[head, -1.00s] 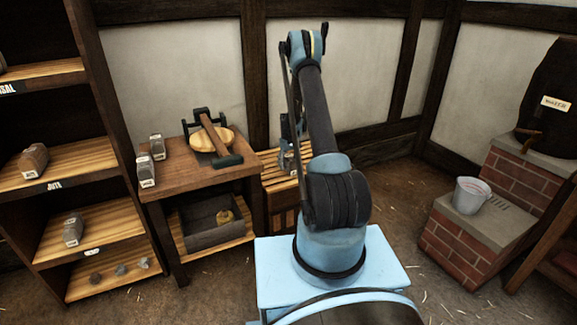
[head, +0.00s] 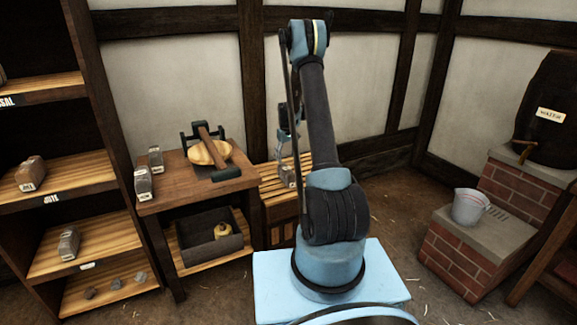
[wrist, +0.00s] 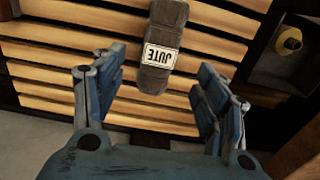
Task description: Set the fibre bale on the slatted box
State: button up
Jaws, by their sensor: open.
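The grey fibre bale (wrist: 160,60), with a white label reading JUTE, lies on the slatted top of the box (wrist: 60,72) in the wrist view. My gripper (wrist: 150,90) is open, its two fingers on either side of the bale's near end and apart from it. In the head view the slatted box (head: 275,192) stands right of the workbench, partly hidden by my arm. My gripper (head: 289,138) is above it, and the bale (head: 287,177) shows small beneath.
Shelves (head: 90,190) with bales stand left. A bucket (head: 468,206) sits on brickwork at right. The floor between is open.

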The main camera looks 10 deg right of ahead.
jog(key=s+r+m+t, duration=0.1)
jog(key=s+r+m, duration=0.1)
jog(key=s+r, duration=2.3)
jog(key=s, duration=1.6)
jog(key=s+f, duration=0.3)
jog(key=s, duration=0.5)
jog(key=s+f+m+t, duration=0.1)
jog(key=s+f, duration=0.3)
jog(key=s, duration=0.3)
jog(key=shift+s, duration=0.4)
jog(key=shift+d+f, duration=0.1)
jog(key=shift+w+f, duration=0.2)
jog(key=shift+w, duration=0.25)
jog(key=shift+c, duration=0.5)
